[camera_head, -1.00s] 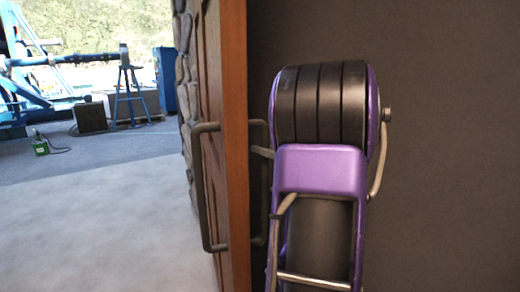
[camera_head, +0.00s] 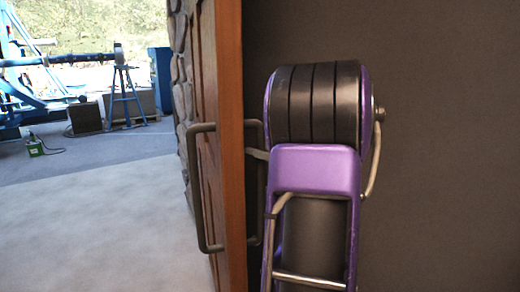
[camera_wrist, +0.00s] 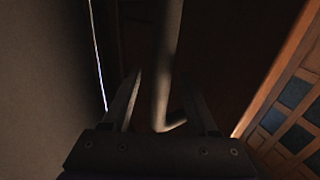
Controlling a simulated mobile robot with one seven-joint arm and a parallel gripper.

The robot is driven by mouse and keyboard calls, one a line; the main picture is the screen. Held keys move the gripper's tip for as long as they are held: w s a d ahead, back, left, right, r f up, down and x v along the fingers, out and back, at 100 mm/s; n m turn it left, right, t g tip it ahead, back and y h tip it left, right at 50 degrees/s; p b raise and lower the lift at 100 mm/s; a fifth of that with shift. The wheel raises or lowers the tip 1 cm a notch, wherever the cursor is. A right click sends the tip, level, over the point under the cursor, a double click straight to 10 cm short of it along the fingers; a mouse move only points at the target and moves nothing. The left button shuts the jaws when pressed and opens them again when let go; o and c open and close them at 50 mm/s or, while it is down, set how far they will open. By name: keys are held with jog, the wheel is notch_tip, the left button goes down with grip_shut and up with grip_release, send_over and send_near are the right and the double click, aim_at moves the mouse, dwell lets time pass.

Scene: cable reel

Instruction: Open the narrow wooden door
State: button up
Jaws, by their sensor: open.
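The narrow wooden door (camera_head: 229,150) stands ajar and shows almost edge-on in the head view. A dark bar handle (camera_head: 196,190) is on its left face. Another bar handle (camera_head: 251,205) is on its right face, beside my arm. In the wrist view, a handle bar (camera_wrist: 168,60) runs between the two parted fingers of my gripper (camera_wrist: 163,78), with its bent lower end near the palm. The fingers are open around the bar; I cannot tell whether either touches it. My gripper is hidden behind my arm in the head view.
A stone wall (camera_head: 180,95) lies beyond the door on the left. Past it are open grey floor (camera_head: 85,215), a blue stand (camera_head: 124,95), dark boxes and a green item (camera_head: 36,147). A plain dark wall (camera_head: 445,150) fills the right side.

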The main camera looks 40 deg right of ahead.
jog(key=s+d, duration=0.3)
jog(key=s, duration=1.4)
jog(key=shift+b, duration=0.4)
jog(key=shift+d, duration=0.1)
